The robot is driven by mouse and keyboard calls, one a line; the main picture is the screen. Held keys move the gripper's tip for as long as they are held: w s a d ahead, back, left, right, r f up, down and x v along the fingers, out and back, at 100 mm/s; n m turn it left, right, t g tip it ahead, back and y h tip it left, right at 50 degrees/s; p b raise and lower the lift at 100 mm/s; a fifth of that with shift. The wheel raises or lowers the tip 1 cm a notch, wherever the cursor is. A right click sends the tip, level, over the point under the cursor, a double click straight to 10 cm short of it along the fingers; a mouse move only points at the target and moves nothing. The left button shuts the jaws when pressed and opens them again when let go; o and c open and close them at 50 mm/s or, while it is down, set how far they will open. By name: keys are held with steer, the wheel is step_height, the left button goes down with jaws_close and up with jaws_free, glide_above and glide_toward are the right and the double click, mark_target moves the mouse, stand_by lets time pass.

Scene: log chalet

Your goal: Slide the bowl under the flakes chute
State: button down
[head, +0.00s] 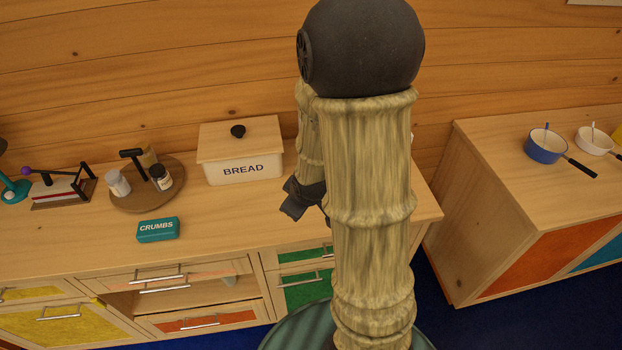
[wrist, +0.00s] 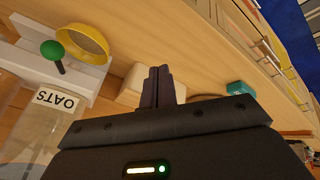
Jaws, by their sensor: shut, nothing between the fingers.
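A yellow bowl (wrist: 86,42) shows at the upper left of the wrist view, beside a green knob (wrist: 52,49) on a dark stem. A clear dispenser labelled OATS (wrist: 60,99) is close by, its label upside down in this view. No label reading flakes and no flakes chute can be made out. My gripper (wrist: 160,72) is shut and empty, apart from the bowl and to its right in the wrist view. In the head view my gripper (head: 292,206) is above the counter by the bread box; my arm hides the counter behind it, and the bowl is not seen.
A bread box (head: 243,172), a teal CRUMBS box (head: 158,230) and a round wooden tray (head: 135,204) with jars stand on the counter (head: 70,235). A separate cabinet at right holds a blue pan (head: 545,150) and a white pan (head: 593,143). The front counter edge is mostly clear.

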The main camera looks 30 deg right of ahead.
steer(key=w+d+f+n+t+b, duration=0.1)
steer(key=f+n, duration=0.2)
steer(key=f, duration=0.1)
steer(key=w+d+f+n+t+y+b, duration=0.1)
steer(key=w+d+f+n+t, duration=0.1)
steer(key=f, duration=0.2)
steer(key=w+d+f+n+t+y+b, duration=0.1)
steer(key=f+n+t+b, duration=0.1)
steer(key=f+n, duration=0.1)
steer(key=shift+w+d+f+n, duration=0.3)
steer(key=shift+d+f, duration=0.1)
steer(key=shift+f, duration=0.05)
steer(key=f+n+t, duration=0.1)
steer(key=s+d+t+b, duration=0.1)
steer(key=f+n+t+b, duration=0.1)
steer(key=shift+s+d+f+n+y, duration=0.25)
steer(key=shift+d+f+n+y, duration=0.05)
steer(key=shift+d+f+y, duration=0.1)
steer(key=s+t, duration=0.1)
steer(key=d+t+b, duration=0.1)
steer(key=s+d+t+h, duration=0.1)
steer(key=shift+s+f+n+t, duration=0.3)
steer(key=shift+s+n, duration=0.05)
steer(key=shift+n, duration=0.05)
steer(key=shift+s+d+r+t+h+b, duration=0.15)
steer(key=shift+s+d+t+h+b, duration=0.15)
steer(key=shift+s, duration=0.1)
steer(key=shift+r, duration=0.1)
steer(key=shift+w, duration=0.15)
